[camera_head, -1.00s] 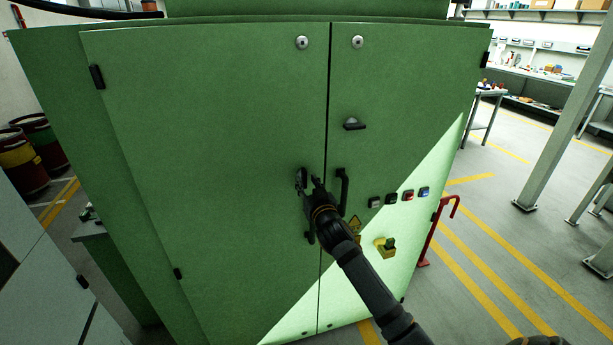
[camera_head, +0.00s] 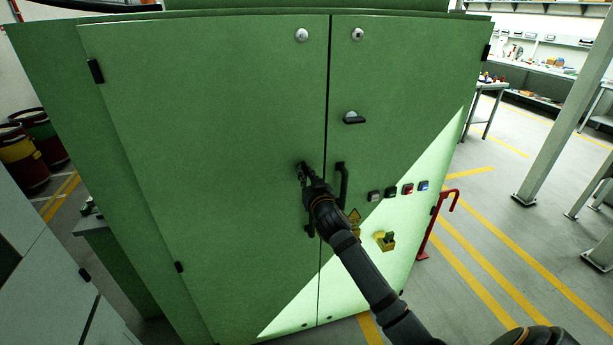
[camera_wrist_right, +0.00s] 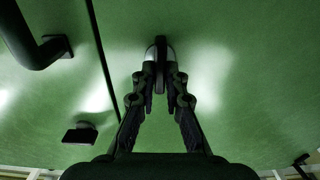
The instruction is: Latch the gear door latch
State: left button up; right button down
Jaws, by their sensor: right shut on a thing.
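The green cabinet has two closed-looking doors, a left door (camera_head: 220,130) and a right door (camera_head: 400,90), with a dark seam between them. My right gripper (camera_head: 305,172) is at a small dark latch on the left door, near the seam. In the right wrist view the fingers of my right gripper (camera_wrist_right: 161,82) are closed on both sides of the latch (camera_wrist_right: 161,50), whose round base shows behind the tips. The head view mostly hides this latch behind the gripper. A similar latch (camera_head: 354,118) sits higher on the right door, its lever lying roughly sideways. My left gripper is out of view.
A black bar handle (camera_head: 343,186) stands out from the right door close to my right gripper, and shows in the wrist view (camera_wrist_right: 32,45). Buttons (camera_head: 407,189) and a yellow switch (camera_head: 386,241) are to the right. A red rail (camera_head: 436,222) stands beside the cabinet.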

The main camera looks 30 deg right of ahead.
jog(key=shift+d+f+m+b, duration=0.1)
jog(key=shift+m+b, duration=2.4)
jog(key=shift+m, duration=0.45)
jog(key=shift+d+f+m+b, duration=0.1)
jog(key=shift+f+m+b, duration=0.05)
jog(key=shift+m+b, duration=2.55)
jog(key=shift+d+f+m+b, duration=0.1)
jog(key=shift+m+b, duration=2.15)
jog(key=shift+m, duration=1.2)
jog(key=c, duration=1.4)
grip_release()
jog(key=shift+s, duration=0.1)
